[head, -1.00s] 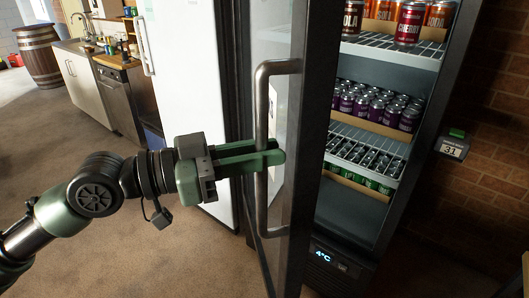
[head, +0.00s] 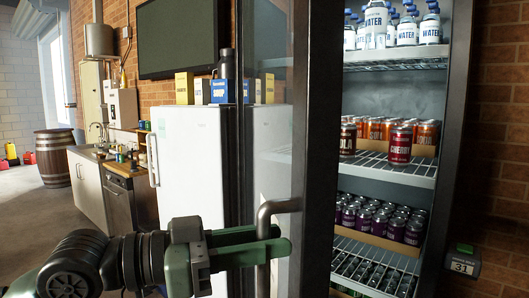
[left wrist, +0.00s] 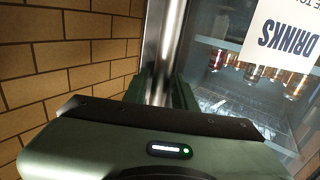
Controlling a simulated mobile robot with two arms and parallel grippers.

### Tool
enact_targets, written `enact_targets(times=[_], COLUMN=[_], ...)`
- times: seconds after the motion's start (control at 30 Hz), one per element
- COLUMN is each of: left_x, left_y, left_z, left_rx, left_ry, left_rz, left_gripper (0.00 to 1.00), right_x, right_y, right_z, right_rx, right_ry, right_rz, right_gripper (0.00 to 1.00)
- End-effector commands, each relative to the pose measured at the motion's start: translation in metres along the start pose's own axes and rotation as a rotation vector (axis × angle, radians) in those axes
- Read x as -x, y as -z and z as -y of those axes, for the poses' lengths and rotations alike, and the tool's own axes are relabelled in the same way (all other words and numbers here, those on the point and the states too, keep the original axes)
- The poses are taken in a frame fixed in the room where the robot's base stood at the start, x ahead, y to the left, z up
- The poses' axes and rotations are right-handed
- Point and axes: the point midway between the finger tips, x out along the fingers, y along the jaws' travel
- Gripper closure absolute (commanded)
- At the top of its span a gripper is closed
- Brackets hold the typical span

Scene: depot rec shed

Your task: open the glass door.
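The glass door (head: 316,130) of the drinks fridge stands partly open, its dark frame turned toward me, with the shelves showing to its right. Its grey bar handle (head: 281,207) is on the near face. My left gripper (head: 268,246) is at the handle, one green finger on each side of the bar, and looks shut on it. In the left wrist view the bar (left wrist: 165,45) runs down between the fingers. A white DRINKS sign (left wrist: 282,35) shows upside down there on the glass. My right gripper is not in view.
Inside the fridge, water bottles (head: 376,28), red cans (head: 400,144) and purple cans (head: 394,222) stand on shelves. A brick wall and a small calendar device (head: 462,262) are to the right.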

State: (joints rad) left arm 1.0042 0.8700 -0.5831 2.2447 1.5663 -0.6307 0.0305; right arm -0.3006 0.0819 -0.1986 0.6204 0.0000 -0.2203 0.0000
Motion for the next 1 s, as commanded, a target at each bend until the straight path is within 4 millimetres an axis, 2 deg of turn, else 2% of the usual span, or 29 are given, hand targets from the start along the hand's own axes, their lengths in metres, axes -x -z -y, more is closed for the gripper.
enact_targets(times=[0.03,0.2,0.4,0.5,0.67,0.93,0.97,1.0], left_x=[0.0,0.0,0.0,0.0,0.0,0.0,0.0,0.0], left_y=[0.016,0.059,0.099,0.112,0.122,0.122,0.122,0.122], left_z=[-0.001,-0.001,-0.001,0.0,0.0,0.0,0.0,0.0], left_rx=[-0.005,-0.005,-0.002,-0.001,0.0,0.001,0.001,0.001], left_ry=[-0.001,-0.001,-0.001,0.0,-0.001,0.0,0.0,0.0], left_rz=[-0.005,-0.004,-0.004,-0.003,-0.001,0.0,0.0,0.0], left_gripper=[0.73,0.73,0.73,0.73,0.73,0.73,0.79,0.9], right_x=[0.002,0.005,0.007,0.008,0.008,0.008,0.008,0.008], right_y=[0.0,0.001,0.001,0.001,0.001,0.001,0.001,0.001], right_z=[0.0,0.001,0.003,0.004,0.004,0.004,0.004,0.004], right_rx=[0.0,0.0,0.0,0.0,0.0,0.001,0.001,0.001], right_ry=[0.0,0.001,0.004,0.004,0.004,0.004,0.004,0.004], right_rz=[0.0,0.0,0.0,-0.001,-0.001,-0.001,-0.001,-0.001], right_gripper=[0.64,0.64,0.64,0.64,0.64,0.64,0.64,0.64])
